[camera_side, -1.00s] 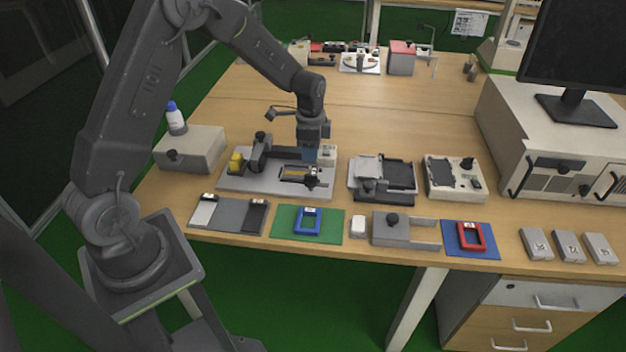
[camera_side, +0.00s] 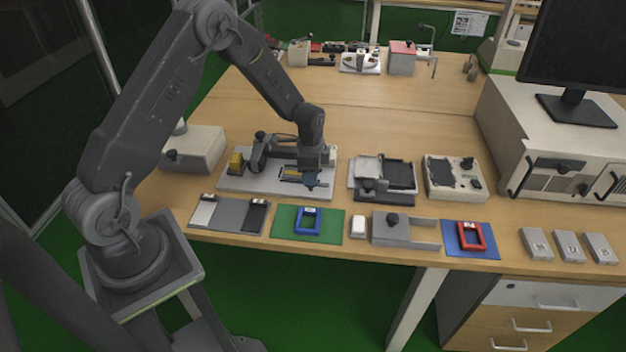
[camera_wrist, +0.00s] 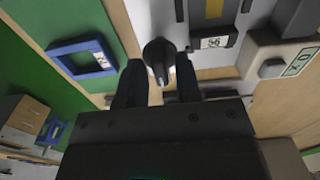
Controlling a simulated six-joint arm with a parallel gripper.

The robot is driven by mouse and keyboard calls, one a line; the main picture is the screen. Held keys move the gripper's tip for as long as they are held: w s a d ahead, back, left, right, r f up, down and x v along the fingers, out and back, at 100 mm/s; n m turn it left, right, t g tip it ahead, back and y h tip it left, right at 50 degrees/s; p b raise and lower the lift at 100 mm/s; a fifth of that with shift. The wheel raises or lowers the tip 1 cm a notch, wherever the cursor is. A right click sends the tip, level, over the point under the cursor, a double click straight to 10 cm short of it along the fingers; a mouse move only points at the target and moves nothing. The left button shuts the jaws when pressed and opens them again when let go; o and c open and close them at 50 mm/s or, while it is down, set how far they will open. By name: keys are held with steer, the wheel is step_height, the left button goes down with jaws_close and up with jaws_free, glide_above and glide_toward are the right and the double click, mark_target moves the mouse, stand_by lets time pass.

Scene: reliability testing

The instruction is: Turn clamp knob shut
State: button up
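A test fixture with a light grey base plate (camera_side: 240,184) stands left of the table's middle. My gripper (camera_side: 311,184) is low over its front right part in the side view. In the wrist view a dark round knob with a shiny tip (camera_wrist: 159,52) shows between and just beyond the two dark fingertips of my gripper (camera_wrist: 158,68). The fingers are apart, with a gap visible on both sides of the knob. I cannot tell whether they reach down around it. In the side view my gripper hides the knob.
A blue frame (camera_side: 297,222) lies on a green mat (camera_side: 284,229) in front of the fixture. A black-and-grey device (camera_side: 385,190) stands close on the right.

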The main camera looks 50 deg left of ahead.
steer(key=shift+c, duration=0.4)
jaws_close()
steer(key=n, duration=0.4)
steer(key=shift+n, duration=0.3)
steer(key=n, duration=0.4)
steer(key=shift+n, duration=0.3)
steer(key=n, duration=0.4)
steer(key=shift+f, duration=0.1)
steer(key=n, duration=0.4)
steer(key=shift+f+n, duration=0.1)
steer(key=shift+n, duration=0.3)
steer(key=shift+o, duration=0.4)
jaws_free()
